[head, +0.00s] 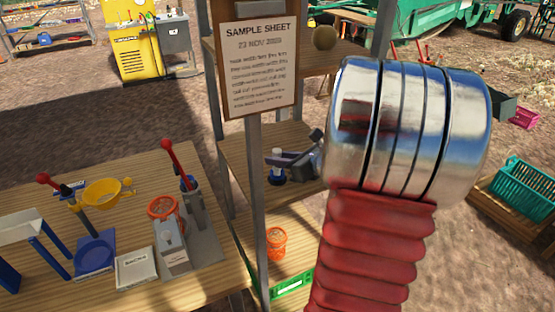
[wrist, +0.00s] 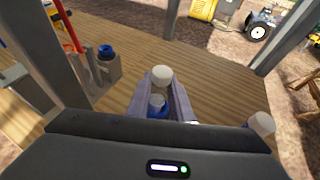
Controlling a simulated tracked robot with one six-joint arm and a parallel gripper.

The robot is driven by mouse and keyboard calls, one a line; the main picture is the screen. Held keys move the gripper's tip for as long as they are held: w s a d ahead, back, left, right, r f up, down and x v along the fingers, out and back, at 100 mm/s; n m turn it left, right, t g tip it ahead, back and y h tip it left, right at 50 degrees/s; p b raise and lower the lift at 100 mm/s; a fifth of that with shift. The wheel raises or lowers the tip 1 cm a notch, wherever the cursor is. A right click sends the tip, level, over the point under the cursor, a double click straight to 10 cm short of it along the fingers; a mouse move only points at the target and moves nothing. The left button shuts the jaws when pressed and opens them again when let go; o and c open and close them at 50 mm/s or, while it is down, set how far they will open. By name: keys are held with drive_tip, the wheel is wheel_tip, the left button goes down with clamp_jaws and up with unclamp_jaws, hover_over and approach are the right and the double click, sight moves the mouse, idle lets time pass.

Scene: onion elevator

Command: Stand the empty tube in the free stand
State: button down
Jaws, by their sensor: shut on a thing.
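My gripper (head: 288,160) reaches left over the middle wooden shelf (head: 262,143) in the head view. Its two grey-purple fingers also show in the wrist view (wrist: 162,98). They are shut on a small white and blue thing that looks like the tube (wrist: 162,75); it also shows in the head view as a white top (head: 278,153) over a blue lower part. Whether it is empty, and whether it touches the shelf, I cannot tell. A second white-topped piece (wrist: 262,123) shows right of my gripper in the wrist view. I cannot clearly make out the free stand.
A metal post with a sample sheet (head: 258,70) stands left of my gripper. A grey holder (wrist: 103,70) with a blue top and red handle is at left.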

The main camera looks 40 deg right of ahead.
drive_tip(key=shift+f, duration=0.1)
drive_tip(key=c, duration=1.6)
unclamp_jaws()
drive_tip(key=v, duration=1.2)
